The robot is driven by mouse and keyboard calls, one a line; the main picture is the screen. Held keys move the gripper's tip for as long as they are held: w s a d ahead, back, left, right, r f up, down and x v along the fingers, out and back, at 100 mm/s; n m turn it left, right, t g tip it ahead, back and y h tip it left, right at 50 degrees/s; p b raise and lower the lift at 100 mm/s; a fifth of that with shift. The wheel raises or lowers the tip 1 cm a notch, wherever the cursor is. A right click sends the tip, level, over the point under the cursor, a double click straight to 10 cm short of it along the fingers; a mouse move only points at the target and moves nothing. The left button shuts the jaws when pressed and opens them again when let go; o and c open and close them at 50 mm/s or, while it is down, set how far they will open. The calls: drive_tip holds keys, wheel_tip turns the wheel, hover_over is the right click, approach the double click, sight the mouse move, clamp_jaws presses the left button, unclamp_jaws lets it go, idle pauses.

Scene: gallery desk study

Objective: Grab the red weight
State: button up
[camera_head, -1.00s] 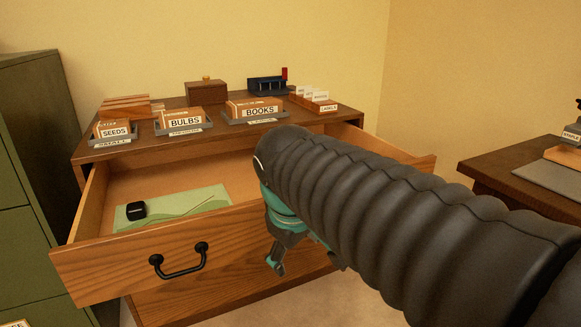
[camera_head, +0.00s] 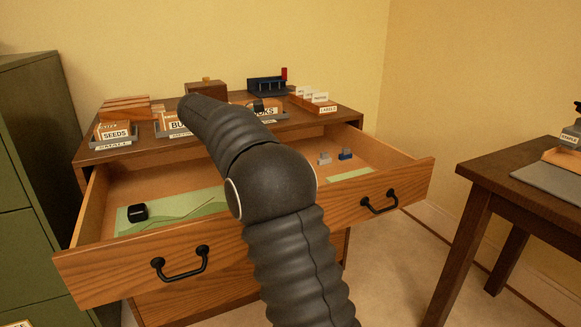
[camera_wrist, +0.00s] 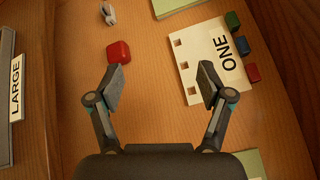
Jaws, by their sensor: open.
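A red weight (camera_wrist: 118,52), a small rounded block, lies on the wooden drawer floor in the wrist view, just beyond my left fingertip. My gripper (camera_wrist: 161,84) is open and empty above the drawer floor, its fingers spread wide. The red weight is left of the middle between the fingers and apart from them. In the head view my arm reaches over the open drawer and hides both the gripper and the red weight.
A grey-white item (camera_wrist: 107,13) lies beyond the weight. A black object (camera_head: 138,212) sits at the drawer's left.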

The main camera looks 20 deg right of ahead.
drive_tip(key=w+f+n+h, duration=0.1)
drive_tip(key=w+f, duration=0.1)
drive_tip(key=w, duration=0.1)
drive_tip(key=w+f+n+h, duration=0.1)
drive_tip(key=w, duration=0.2)
drive_tip(key=w+a+f+n, duration=0.1)
drive_tip(key=w+f, duration=0.1)
drive_tip(key=w, duration=0.2)
drive_tip(key=shift+a+f+n+t+h, duration=0.1)
drive_tip(key=shift+f+n+t+h, duration=0.2)
drive_tip(key=shift+n+h, duration=0.1)
drive_tip(key=x, duration=1.3)
drive_tip(key=shift+d+f+b, duration=0.1)
drive_tip(key=shift+d+b, duration=0.25)
clamp_jaws()
